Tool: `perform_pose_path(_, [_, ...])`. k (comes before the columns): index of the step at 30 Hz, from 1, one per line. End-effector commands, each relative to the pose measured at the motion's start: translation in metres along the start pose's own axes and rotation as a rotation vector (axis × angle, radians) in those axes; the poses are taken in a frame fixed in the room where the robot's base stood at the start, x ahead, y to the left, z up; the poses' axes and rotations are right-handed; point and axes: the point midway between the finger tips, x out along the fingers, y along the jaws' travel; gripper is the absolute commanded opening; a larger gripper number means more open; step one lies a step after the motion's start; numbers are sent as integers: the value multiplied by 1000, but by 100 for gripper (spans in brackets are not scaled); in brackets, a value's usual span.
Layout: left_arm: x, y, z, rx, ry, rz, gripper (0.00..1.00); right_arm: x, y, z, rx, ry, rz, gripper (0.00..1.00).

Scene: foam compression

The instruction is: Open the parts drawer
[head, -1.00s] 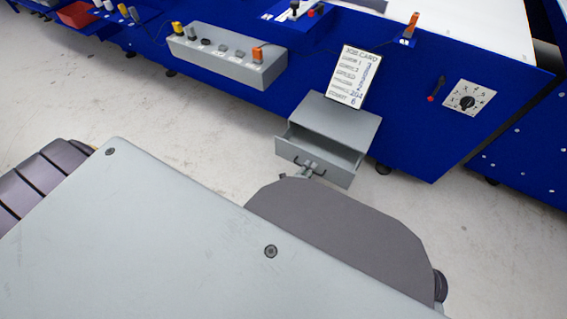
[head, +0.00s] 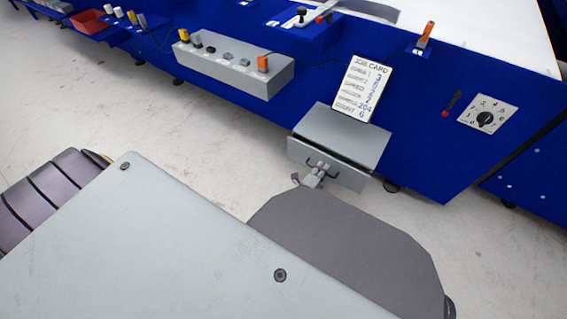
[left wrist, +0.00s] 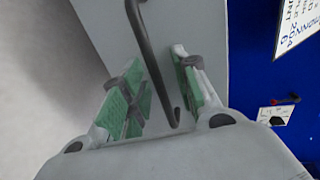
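The parts drawer (head: 349,178) is a grey metal drawer in a small grey cabinet (head: 345,131) on the blue machine. Its front stands slightly out, with a narrow dark gap under the cabinet's top edge. A dark bar handle (head: 309,160) is on the front. I see a gap to the right finger; contact with the left finger is unclear. My right gripper is in neither view.
A job card (head: 361,90) stands at the cabinet's back edge. A grey control box (head: 235,66) is at upper left, and a rotary dial (head: 487,117) is on the blue panel at right. Pale floor (head: 215,130) is clear left of the cabinet.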

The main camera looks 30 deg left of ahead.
Motion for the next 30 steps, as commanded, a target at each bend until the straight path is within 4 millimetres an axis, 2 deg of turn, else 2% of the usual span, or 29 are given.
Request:
perform_pose_path(16, [20,-3,1,0,-2,-1,30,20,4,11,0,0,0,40])
perform_pose_path(30, [-4,-6,0,1,-1,0,30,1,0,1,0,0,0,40])
